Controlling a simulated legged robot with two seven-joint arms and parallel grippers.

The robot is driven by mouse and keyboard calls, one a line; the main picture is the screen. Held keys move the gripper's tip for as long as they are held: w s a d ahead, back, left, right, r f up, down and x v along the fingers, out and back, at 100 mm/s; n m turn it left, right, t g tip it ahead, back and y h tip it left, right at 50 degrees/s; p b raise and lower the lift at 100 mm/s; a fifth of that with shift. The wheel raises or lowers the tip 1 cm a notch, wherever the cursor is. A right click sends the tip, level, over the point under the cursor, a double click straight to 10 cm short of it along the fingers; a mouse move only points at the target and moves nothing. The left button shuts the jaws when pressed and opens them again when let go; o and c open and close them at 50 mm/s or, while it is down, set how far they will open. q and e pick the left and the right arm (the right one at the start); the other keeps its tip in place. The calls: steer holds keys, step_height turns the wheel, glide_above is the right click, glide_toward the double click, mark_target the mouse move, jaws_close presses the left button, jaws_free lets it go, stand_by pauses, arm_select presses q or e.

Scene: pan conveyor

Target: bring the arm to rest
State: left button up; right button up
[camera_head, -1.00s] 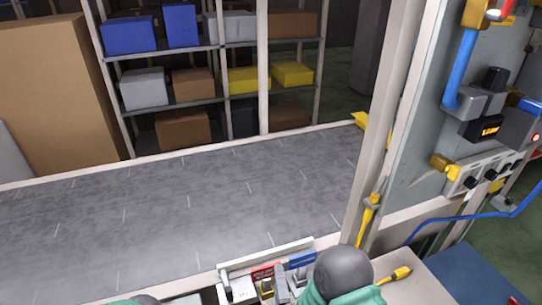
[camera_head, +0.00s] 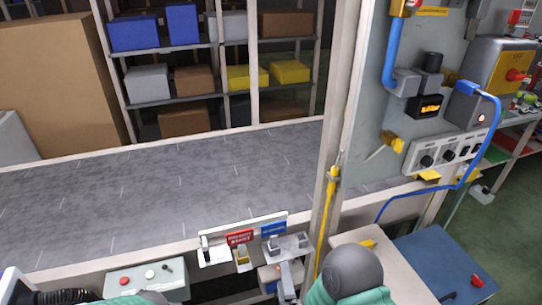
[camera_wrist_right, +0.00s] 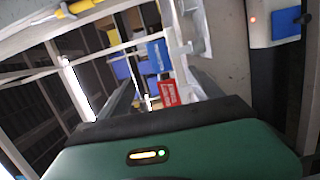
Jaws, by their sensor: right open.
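My right gripper (camera_wrist_right: 160,80) shows in the right wrist view with its two dark fingers apart and nothing visible between them. Its green body fills the bottom of that view. Beyond the fingers are a red sign (camera_wrist_right: 169,92) and a blue sign (camera_wrist_right: 158,55). In the head view, the grey rounded joint and teal sleeve of my right arm (camera_head: 355,270) are at the bottom, right of centre. The right fingers cannot be made out there. A sliver of my left arm is at the bottom edge; its gripper is out of view.
A grey conveyor surface (camera_head: 150,190) lies ahead, with a post (camera_head: 340,130) at its right. A control panel (camera_head: 400,120) with blue pipes stands right. A button box (camera_head: 146,280) and a rack with red and blue signs (camera_head: 240,238) are at the near edge. Shelves stand behind.

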steer(key=w+d+m+g+p, duration=0.2)
steer(key=w+d+m+g, duration=0.1)
steer(key=d+m+g, duration=0.3)
arm_select(q)
steer(key=r, duration=0.1)
steer(key=r+p, duration=0.2)
steer(key=r, duration=0.1)
steer(key=shift+w+d, duration=0.15)
steer(key=shift+w, duration=0.1)
arm_select(e)
steer(key=s+d+r+m+g+h, duration=0.1)
steer(key=s+d+m+g, duration=0.3)
steer(key=s, duration=0.4)
steer(key=s+d+r+m+g+h, duration=0.1)
steer(key=s+d+r+m+g, duration=0.2)
steer(key=s+d+m+g, duration=0.2)
steer(key=s+d+m, duration=0.1)
steer(key=s+m, duration=0.2)
steer(key=shift+s+d+r+m, duration=0.15)
steer(key=shift+d+r+m, duration=0.15)
steer(key=shift+m, duration=0.1)
